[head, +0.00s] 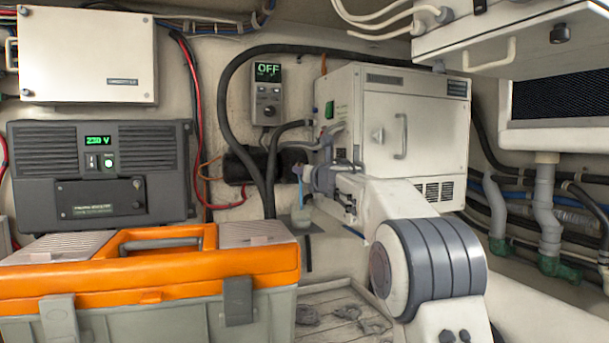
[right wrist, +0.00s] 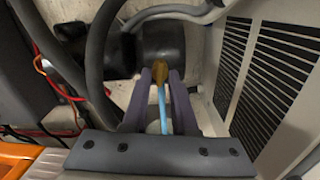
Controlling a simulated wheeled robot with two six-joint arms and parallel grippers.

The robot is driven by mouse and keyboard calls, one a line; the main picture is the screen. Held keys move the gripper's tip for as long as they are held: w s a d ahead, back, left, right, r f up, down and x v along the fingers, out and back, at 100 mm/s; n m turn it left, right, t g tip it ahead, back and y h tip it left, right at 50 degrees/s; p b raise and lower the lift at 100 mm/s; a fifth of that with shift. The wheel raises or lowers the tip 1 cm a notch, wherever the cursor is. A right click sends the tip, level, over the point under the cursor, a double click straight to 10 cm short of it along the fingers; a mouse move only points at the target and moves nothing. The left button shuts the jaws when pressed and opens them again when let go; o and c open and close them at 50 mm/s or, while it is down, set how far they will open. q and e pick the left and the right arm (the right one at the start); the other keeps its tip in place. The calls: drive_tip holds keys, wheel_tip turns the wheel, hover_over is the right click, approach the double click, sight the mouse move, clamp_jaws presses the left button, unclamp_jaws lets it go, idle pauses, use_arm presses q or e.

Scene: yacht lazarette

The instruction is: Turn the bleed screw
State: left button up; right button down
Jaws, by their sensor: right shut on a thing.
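The bleed screw appears as a small brass-coloured piece (right wrist: 160,73) at the front of a black cylinder (right wrist: 110,52) in the right wrist view. My right gripper (right wrist: 160,75) has its two grey-purple fingers closed on either side of this piece. A light blue tube (right wrist: 162,108) runs from it between the fingers. In the head view my right gripper (head: 301,171) reaches in beside the white cabinet, at the right end of the black cylinder (head: 243,165). The fingers hide most of the screw there. The blue tube (head: 301,192) hangs down towards a small pale cup (head: 301,216). My left gripper is out of view.
The white cabinet (head: 421,130) with vents stands close to the right. A thick black hose (head: 226,95) loops around the cylinder. An orange-lidded toolbox (head: 150,275) fills the front left. A controller (head: 267,92) on the wall reads OFF. A dark unit (head: 100,172) reads 230 V.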

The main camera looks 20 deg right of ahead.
drive_tip(key=shift+f+n, duration=0.25)
drive_tip(key=shift+n, duration=0.45)
drive_tip(key=c, duration=0.7)
unclamp_jaws()
drive_tip(key=shift+r, duration=0.1)
drive_tip(key=s+b, duration=0.4)
drive_tip(key=s, duration=0.6)
drive_tip(key=shift+s+d, duration=0.2)
drive_tip(key=shift+s, duration=0.05)
